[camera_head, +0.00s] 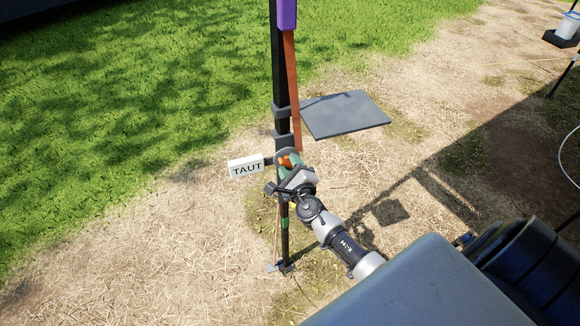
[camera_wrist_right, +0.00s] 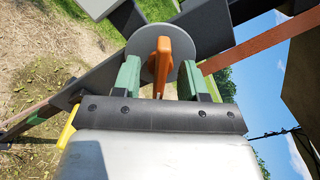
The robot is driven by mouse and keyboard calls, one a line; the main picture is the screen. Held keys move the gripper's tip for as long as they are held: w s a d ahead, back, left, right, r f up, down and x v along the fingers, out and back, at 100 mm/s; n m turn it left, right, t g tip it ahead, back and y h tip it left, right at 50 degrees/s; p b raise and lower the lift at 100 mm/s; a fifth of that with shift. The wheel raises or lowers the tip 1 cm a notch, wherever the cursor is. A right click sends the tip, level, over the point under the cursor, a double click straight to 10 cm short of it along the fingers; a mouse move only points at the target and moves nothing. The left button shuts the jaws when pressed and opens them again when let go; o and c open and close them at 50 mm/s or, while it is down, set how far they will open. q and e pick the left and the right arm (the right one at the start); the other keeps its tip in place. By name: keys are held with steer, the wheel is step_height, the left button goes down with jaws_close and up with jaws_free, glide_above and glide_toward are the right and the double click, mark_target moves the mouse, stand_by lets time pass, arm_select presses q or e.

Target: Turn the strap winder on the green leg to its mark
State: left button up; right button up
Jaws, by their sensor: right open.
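The strap winder is a grey disc (camera_wrist_right: 148,70) with an orange handle (camera_wrist_right: 162,58). It sits on a dark upright leg (camera_head: 285,238) with a small green band near its lower part. A rust-coloured strap (camera_head: 292,75) runs down the leg to the winder. My right gripper (camera_head: 286,163) is at the winder. In the right wrist view its green fingers (camera_wrist_right: 159,78) are open, one on each side of the handle, with visible gaps. A white sign reading TAUT (camera_head: 246,167) stands left of the winder. I cannot make out the winder's mark. My left gripper is not in view.
A purple part (camera_head: 287,14) tops the leg. A pale container (camera_head: 567,26) stands on a dark holder at the upper right. Straw ground and grass around are mostly open.

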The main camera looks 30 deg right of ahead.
jaws_close()
steer(key=n+p, duration=1)
steer(key=n, duration=0.7)
steer(key=shift+r+p, duration=0.15)
steer(key=shift+p, duration=0.2)
steer(key=shift+f+n, duration=0.2)
steer(key=shift+n, duration=0.5)
